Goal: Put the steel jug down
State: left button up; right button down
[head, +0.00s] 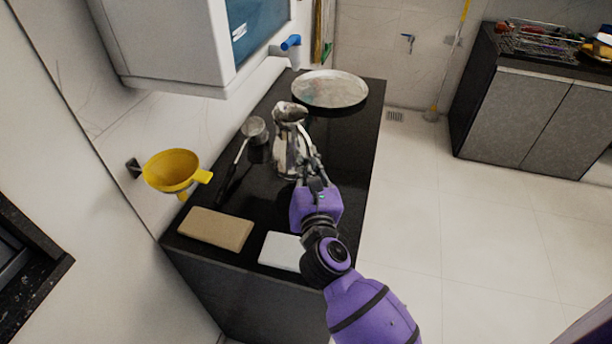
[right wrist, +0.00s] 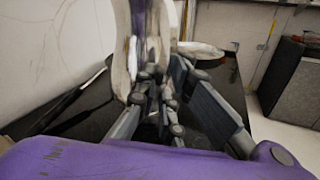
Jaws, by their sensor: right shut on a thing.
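The steel jug (head: 286,151) is upright over the black counter in the head view, between a ladle and my right gripper. My right gripper (head: 308,165) is shut on the jug from its right, near side. In the right wrist view the jug (right wrist: 122,50) fills the upper middle, with the fingers of my right gripper (right wrist: 158,92) against it. I cannot tell whether the jug's base touches the counter. My left gripper is not in view.
The black counter (head: 345,150) holds a round metal tray (head: 330,88) at the back, a ladle (head: 254,128) left of the jug, and a tan block (head: 215,229) and white block (head: 283,252) at the front. A yellow funnel (head: 172,170) hangs at the left wall.

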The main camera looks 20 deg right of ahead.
jog(key=f, duration=0.2)
jog(key=f+b, duration=0.1)
jog(key=shift+w+d+f, duration=0.15)
jog(key=shift+w+f, duration=0.1)
jog(key=shift+f, duration=0.15)
jog(key=shift+r, duration=0.1)
jog(key=shift+f, duration=0.2)
jog(key=c, duration=1.9)
grip_release()
jog(key=shift+o, duration=0.2)
